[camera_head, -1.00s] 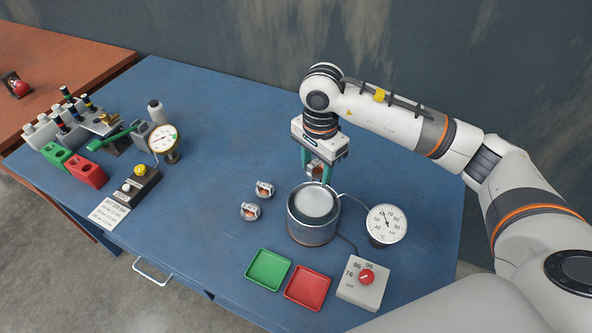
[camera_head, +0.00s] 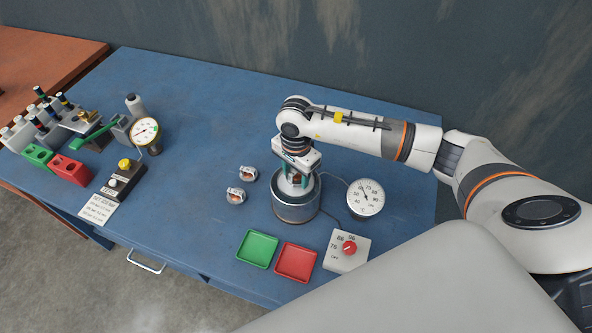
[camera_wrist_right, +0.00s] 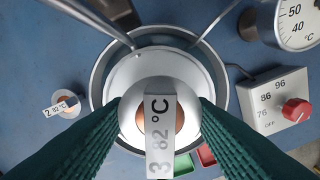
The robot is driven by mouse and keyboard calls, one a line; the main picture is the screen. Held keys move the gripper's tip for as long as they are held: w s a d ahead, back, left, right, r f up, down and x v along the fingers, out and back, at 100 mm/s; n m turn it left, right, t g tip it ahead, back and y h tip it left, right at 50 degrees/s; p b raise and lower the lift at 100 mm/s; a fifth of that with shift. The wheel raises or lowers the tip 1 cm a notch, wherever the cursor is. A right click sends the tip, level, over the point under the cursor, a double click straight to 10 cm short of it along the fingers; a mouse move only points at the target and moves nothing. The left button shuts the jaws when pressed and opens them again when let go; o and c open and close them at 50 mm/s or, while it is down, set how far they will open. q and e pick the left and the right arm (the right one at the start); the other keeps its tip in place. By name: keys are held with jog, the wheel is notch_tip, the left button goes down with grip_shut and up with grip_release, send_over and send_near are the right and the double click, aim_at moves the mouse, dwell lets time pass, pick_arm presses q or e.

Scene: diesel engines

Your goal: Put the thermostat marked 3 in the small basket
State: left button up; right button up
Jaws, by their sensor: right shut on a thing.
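The thermostat marked 3 (camera_wrist_right: 160,130) is a round metal part with a copper centre and a white tag reading 3, 82 °C. My right gripper (camera_head: 295,184) is shut on it, with green fingers on both sides in the right wrist view (camera_wrist_right: 160,118). It holds the thermostat over the round metal pot (camera_head: 297,212). The pot also shows in the right wrist view (camera_wrist_right: 98,88), with a pale round surface (camera_wrist_right: 150,65) inside and a metal rod across its rim. I cannot make out a separate small basket or whether the thermostat touches anything. My left gripper is out of view.
Two more thermostats, (camera_head: 249,174) and (camera_head: 236,195), stand left of the pot; one tag reads 2, 82 °C. A dial thermometer (camera_head: 366,197) and a heater control box (camera_head: 346,251) stand to the right. Green (camera_head: 257,249) and red (camera_head: 296,262) trays lie in front.

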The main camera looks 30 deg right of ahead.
jog(key=shift+f, duration=0.15)
jog(key=o, duration=1)
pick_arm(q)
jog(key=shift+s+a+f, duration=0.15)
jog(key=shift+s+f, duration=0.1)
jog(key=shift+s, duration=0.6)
pick_arm(e)
jog(key=shift+r, duration=0.25)
jog(key=shift+w+r, duration=0.1)
jog(key=shift+r, duration=0.25)
pick_arm(q)
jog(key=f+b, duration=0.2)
jog(key=b, duration=0.1)
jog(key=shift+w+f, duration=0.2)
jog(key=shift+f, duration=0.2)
pick_arm(e)
notch_tip(320, 180, up, 11)
jog(key=shift+r, duration=0.1)
